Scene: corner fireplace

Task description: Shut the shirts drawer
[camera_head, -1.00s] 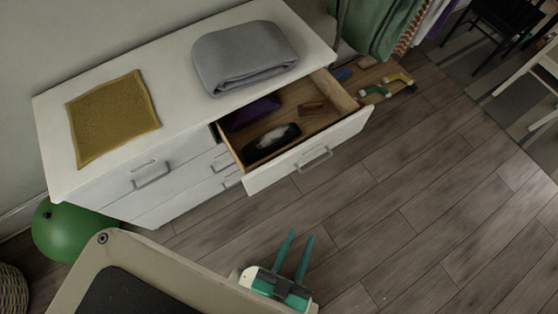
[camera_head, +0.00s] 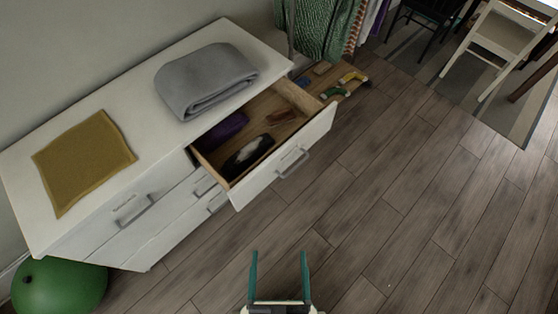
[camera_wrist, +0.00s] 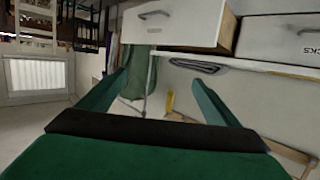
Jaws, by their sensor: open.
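The pulled-out drawer with a white front (camera_head: 284,159) is the upper right one of the white dresser (camera_head: 120,96). It stands well open, with a grey bar handle (camera_head: 292,163), a purple item, a dark item and a brown item inside. No label on its front is readable. My gripper (camera_head: 278,258) is open and empty over the floor in front of the dresser, below the drawer front in the picture and apart from it. The wrist view looks upside down; there the drawer front (camera_wrist: 175,24) lies at the top, beyond my open fingers.
A folded grey blanket (camera_head: 205,80) and a mustard cloth (camera_head: 83,160) lie on the dresser top. A green ball (camera_head: 58,287) sits at its left end. Hanging clothes (camera_head: 325,25) and chairs are at the back right. The wooden floor ahead is clear.

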